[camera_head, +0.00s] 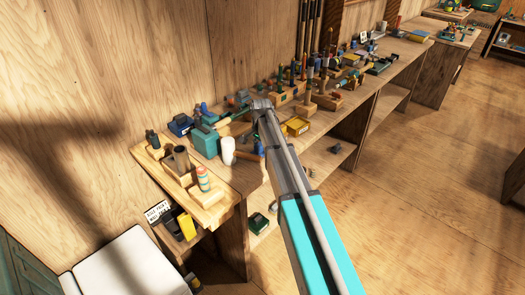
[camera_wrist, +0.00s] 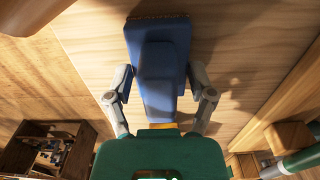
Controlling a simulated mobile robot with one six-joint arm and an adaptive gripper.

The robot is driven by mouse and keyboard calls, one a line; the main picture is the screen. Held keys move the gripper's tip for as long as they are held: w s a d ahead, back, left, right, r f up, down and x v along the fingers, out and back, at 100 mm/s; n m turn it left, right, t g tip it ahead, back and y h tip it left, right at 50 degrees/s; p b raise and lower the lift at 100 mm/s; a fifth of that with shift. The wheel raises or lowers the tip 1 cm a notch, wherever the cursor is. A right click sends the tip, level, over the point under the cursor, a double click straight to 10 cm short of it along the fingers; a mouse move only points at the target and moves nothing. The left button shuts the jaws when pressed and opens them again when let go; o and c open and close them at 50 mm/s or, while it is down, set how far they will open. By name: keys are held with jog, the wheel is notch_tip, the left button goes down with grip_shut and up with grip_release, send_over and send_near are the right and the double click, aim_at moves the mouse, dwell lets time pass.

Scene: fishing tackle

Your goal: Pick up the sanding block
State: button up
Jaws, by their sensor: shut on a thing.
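The sanding block (camera_wrist: 158,50) shows in the wrist view as a blue block with a raised blue grip and a thin brown edge at its far end. My gripper (camera_wrist: 158,92) is shut on it, with one grey finger on each side. In the head view, my arm reaches over the workbench, and its far end hides the gripper and the block. I cannot tell there how high the block is above the bench.
The long wooden bench (camera_head: 330,118) is crowded with tools and small items. A teal box (camera_head: 205,141), a white cylinder (camera_head: 228,150) and a yellow box (camera_head: 297,125) stand near my arm. The floor (camera_head: 440,190) at right is clear.

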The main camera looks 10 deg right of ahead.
jog(key=shift+c, duration=0.3)
jog(key=shift+r, duration=0.1)
notch_tip(320, 180, up, 3)
jog(key=p, duration=0.3)
jog(key=s+r+p, duration=0.9)
jog(key=s+p, duration=0.1)
jog(key=s, duration=0.4)
jog(key=shift+r, duration=0.4)
jog(key=shift+d, duration=0.1)
jog(key=o, duration=0.6)
jog(key=c, duration=0.3)
jog(key=shift+c, duration=0.2)
